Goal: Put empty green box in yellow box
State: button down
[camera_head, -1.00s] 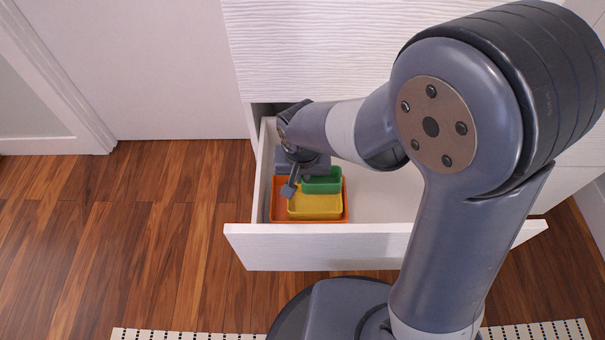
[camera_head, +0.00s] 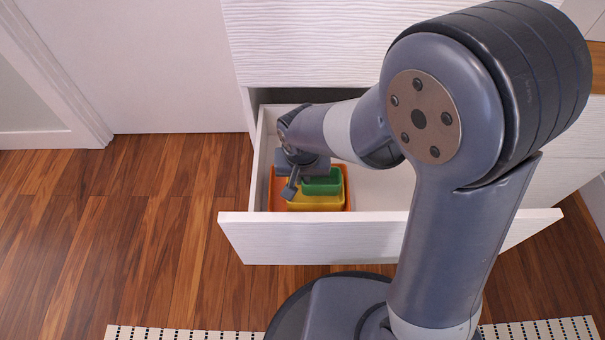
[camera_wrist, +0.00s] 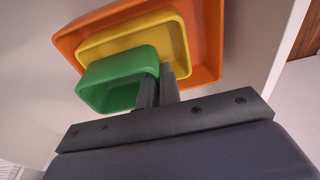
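The green box (camera_wrist: 118,80) is small, open-topped and empty as far as its inside shows. In the wrist view my gripper (camera_wrist: 160,88) has its two fingers close together on the green box's right wall. The yellow box (camera_wrist: 160,45) lies behind the green box in that view. In the head view the green box (camera_head: 322,185) overlaps the yellow box (camera_head: 315,203); I cannot tell whether they touch. In the head view my gripper (camera_head: 291,187) is at the green box's left side, its fingertips partly hidden.
A larger orange box (camera_wrist: 215,45) surrounds the yellow box inside an open white drawer (camera_head: 310,238). The drawer's right part is bare, partly behind my arm. Its front wall hides the near edge of the boxes. A cabinet face (camera_head: 310,45) rises behind.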

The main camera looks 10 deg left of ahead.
jog(key=shift+f+b, duration=1.4)
jog(key=shift+f, duration=0.6)
jog(key=c, duration=1.6)
grip_release()
jog(key=shift+o, duration=0.2)
jog(key=r+p, duration=0.1)
jog(key=r, duration=0.2)
jog(key=s+r+p, duration=0.1)
jog(key=r, duration=0.3)
jog(key=r+p, duration=0.1)
jog(key=r, duration=0.2)
jog(key=shift+s+d+r, duration=0.2)
jog(key=shift+s+r, duration=0.1)
jog(key=shift+r, duration=0.05)
jog(key=f+b, duration=0.1)
jog(key=f, duration=0.2)
jog(key=w+f+b, duration=0.1)
jog(key=f, duration=0.3)
jog(key=f+b, duration=0.1)
jog(key=f, duration=0.2)
jog(key=shift+w+a+f, duration=0.15)
jog(key=shift+w+f, duration=0.1)
jog(key=shift+f, duration=0.1)
jog(key=shift+w+r+p, duration=0.1)
jog(key=shift+r+p, duration=0.65)
jog(key=shift+r, duration=0.1)
jog(key=shift+r+p, duration=0.35)
jog(key=shift+r, duration=0.15)
